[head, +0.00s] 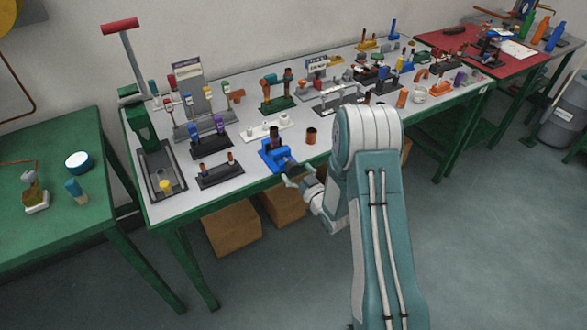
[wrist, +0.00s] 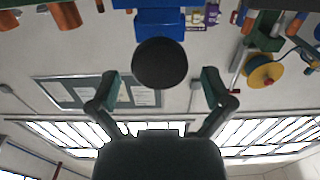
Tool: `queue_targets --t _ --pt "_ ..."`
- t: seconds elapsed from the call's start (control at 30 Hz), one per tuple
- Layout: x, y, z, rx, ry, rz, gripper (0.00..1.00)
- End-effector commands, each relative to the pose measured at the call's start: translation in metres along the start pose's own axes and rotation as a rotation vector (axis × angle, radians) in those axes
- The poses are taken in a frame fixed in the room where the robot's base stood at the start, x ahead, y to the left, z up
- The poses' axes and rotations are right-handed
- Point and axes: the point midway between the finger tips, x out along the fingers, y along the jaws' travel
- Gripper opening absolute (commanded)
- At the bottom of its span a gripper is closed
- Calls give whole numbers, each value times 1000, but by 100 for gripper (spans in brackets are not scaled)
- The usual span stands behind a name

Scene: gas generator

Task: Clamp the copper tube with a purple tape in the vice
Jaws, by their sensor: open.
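The blue vice (head: 276,158) stands at the front edge of the grey-white bench, and its blue body also shows at the top of the wrist view (wrist: 160,24). A dark upright piece (head: 274,139) rises at the vice; I cannot tell whether it is a clamped tube, and I see no purple tape on it. A dark round knob (wrist: 160,63) sits in front of the vice in the wrist view. My gripper (head: 290,180) is open just before the vice; its fingers (wrist: 160,84) are spread either side of the knob, apart from it. A copper tube (head: 311,137) stands right of the vice.
Purple items stand in a dark rack (head: 210,142) left of the vice and at the bench's right (head: 459,79). A white holder (head: 265,128) is behind the vice. Cardboard boxes (head: 232,229) lie below. A green table (head: 50,215) stands left. Floor in front is clear.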

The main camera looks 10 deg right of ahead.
Motion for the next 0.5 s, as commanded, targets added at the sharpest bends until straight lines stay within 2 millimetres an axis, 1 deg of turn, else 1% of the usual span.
queue_targets --t 0.03,0.13,0.43,0.47,0.5 --pt "6 -1 0 -1 0 -2 100" --pt "13 -1 0 0 1 -1 100" --pt "16 0 0 1 -1 0 100" --pt "16 0 0 1 -1 0 91" --pt "16 0 0 1 -1 0 73"
